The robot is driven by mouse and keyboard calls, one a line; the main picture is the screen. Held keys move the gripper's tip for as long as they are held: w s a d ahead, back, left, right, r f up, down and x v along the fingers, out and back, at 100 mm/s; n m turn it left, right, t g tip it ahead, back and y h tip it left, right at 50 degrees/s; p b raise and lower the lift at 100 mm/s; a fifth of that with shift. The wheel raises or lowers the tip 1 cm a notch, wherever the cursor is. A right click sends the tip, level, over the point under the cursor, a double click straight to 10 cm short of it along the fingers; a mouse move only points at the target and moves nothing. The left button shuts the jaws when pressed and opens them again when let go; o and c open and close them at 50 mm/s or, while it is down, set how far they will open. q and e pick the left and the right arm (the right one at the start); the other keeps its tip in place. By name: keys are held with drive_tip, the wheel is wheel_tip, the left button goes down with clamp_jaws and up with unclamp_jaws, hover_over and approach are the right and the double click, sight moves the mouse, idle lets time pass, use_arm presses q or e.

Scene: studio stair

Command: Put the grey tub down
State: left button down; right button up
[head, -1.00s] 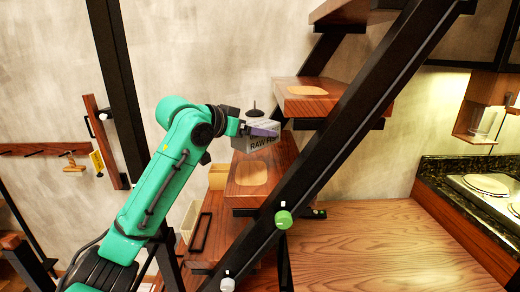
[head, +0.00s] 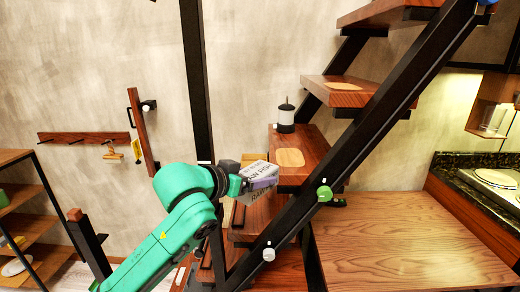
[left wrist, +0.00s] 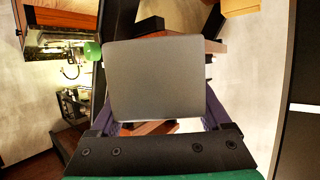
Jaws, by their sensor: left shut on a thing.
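The grey tub (head: 262,170) has dark lettering on its side and is tilted in the air in the head view. My left gripper (head: 262,184) is shut on it. The tub is in front of the lower left of a wooden stair tread with a tan pad (head: 290,157). I cannot tell whether it touches anything. In the left wrist view a flat grey face of the tub (left wrist: 155,78) fills the middle, between the two fingers. My right gripper is not in view.
A white canister with a black top and base (head: 286,117) stands at the back of that tread. The black sloping stringer (head: 300,220) with a green knob (head: 324,193) is close to the right. A wooden surface (head: 400,240) at lower right is bare.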

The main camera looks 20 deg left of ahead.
use_arm(q)
drive_tip(key=s+f+n+y, duration=0.1)
drive_tip(key=s+f, duration=0.5)
drive_tip(key=f, duration=0.3)
drive_tip(key=s+f+n+y, duration=0.1)
drive_tip(key=s+f+y, duration=0.1)
drive_tip(key=s+f, duration=0.5)
drive_tip(key=s+f+n+t+y, duration=0.1)
drive_tip(key=s+f+n+y, duration=0.1)
drive_tip(key=s+f, duration=0.5)
wheel_tip(320, 180, down, 6)
drive_tip(key=shift+a, duration=0.3)
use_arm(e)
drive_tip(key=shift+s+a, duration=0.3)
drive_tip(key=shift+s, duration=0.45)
use_arm(q)
drive_tip(key=shift+r, duration=0.15)
